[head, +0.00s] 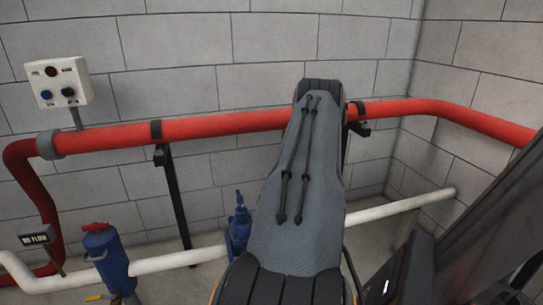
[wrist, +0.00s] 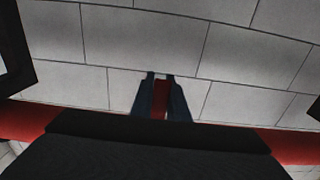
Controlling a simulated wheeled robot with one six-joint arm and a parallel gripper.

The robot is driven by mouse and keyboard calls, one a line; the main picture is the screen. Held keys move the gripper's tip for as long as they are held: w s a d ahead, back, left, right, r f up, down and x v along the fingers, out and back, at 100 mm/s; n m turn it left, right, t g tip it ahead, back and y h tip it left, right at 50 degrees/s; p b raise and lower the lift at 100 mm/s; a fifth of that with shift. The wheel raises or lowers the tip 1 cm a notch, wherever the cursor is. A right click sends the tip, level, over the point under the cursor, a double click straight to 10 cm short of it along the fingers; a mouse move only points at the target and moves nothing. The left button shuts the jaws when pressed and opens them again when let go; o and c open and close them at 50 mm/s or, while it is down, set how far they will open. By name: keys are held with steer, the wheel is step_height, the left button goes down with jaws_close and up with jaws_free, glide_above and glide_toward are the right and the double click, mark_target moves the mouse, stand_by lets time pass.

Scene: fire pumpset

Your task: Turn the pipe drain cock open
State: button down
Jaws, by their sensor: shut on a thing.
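In the wrist view my gripper (wrist: 160,77) is shut on a narrow red piece (wrist: 160,99), which shows between its two dark fingers. The piece may be the drain cock's handle, but its base and the cock's body are hidden, so I cannot tell how far it is turned. In the head view my arm stands in front of the red pipe (head: 225,124) and hides my gripper and whatever it holds.
A white pipe (head: 165,263) runs low along the wall, with a blue valve with a red handle (head: 95,228) and another blue fitting (head: 239,222). A control box (head: 58,84) and a "NO FLOW" sign (head: 37,236) are at left. A dark post (head: 172,195) supports the red pipe.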

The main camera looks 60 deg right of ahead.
steer(key=shift+d+r, duration=0.3)
steer(key=shift+r, duration=0.15)
steer(key=shift+s, duration=0.1)
steer(key=c, duration=1.8)
jaws_free()
steer(key=shift+s, duration=0.1)
steer(key=shift+o, duration=0.6)
steer(key=shift+a+f, duration=0.15)
steer(key=shift+f, duration=0.1)
steer(key=v, duration=0.7)
steer(key=shift+s+a, duration=0.25)
steer(key=shift+s, duration=0.05)
steer(key=shift+r, duration=0.1)
